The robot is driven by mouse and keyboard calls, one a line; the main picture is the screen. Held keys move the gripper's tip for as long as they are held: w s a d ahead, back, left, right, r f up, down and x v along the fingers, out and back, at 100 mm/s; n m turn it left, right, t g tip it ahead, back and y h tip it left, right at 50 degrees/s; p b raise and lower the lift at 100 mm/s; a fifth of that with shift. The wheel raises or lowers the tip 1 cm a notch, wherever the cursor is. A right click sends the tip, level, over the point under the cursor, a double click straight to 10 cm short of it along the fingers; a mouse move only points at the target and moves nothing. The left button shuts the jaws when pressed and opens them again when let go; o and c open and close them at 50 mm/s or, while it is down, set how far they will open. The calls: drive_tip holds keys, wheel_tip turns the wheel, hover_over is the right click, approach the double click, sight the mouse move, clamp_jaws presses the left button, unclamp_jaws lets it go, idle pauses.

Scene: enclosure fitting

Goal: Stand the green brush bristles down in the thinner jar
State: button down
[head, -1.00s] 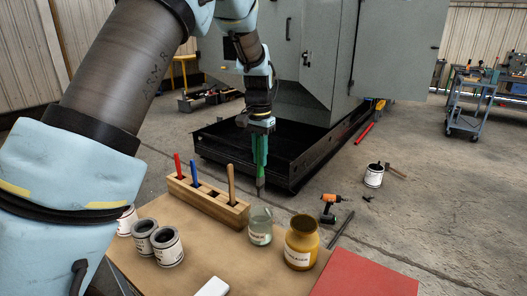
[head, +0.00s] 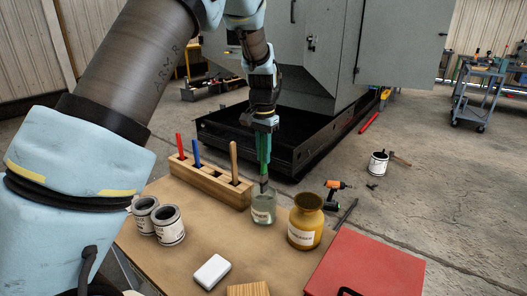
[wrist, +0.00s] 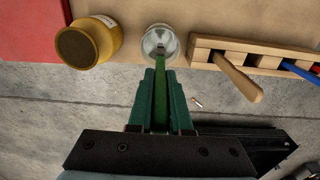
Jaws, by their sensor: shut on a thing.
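My gripper (head: 264,147) is shut on the green brush (wrist: 161,112), which hangs upright with its dark bristles down. The thinner jar (head: 263,211) is clear glass with a pale label and stands near the table's far edge. In the head view the bristles are at the jar's mouth. In the wrist view the jar (wrist: 160,42) lies just beyond the fingertips (wrist: 161,78), and the brush's lower end overlaps its opening. I cannot tell how far the bristles are inside the rim.
A yellow-brown jar (head: 306,222) stands right of the thinner jar. A wooden holder (head: 205,185) with red, blue and wooden handles stands to its left. Grey tins (head: 168,226), a white block (head: 211,271) and a red case (head: 365,270) are on the table's nearer part.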

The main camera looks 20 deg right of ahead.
sight(263, 174)
drive_tip(key=shift+f+b, duration=1.75)
drive_tip(key=shift+f, duration=1.7)
drive_tip(key=c, duration=0.8)
unclamp_jaws()
drive_tip(key=shift+o, duration=0.2)
wheel_tip(263, 174, up, 11)
drive_tip(key=b, duration=0.2)
drive_tip(key=shift+f, duration=0.1)
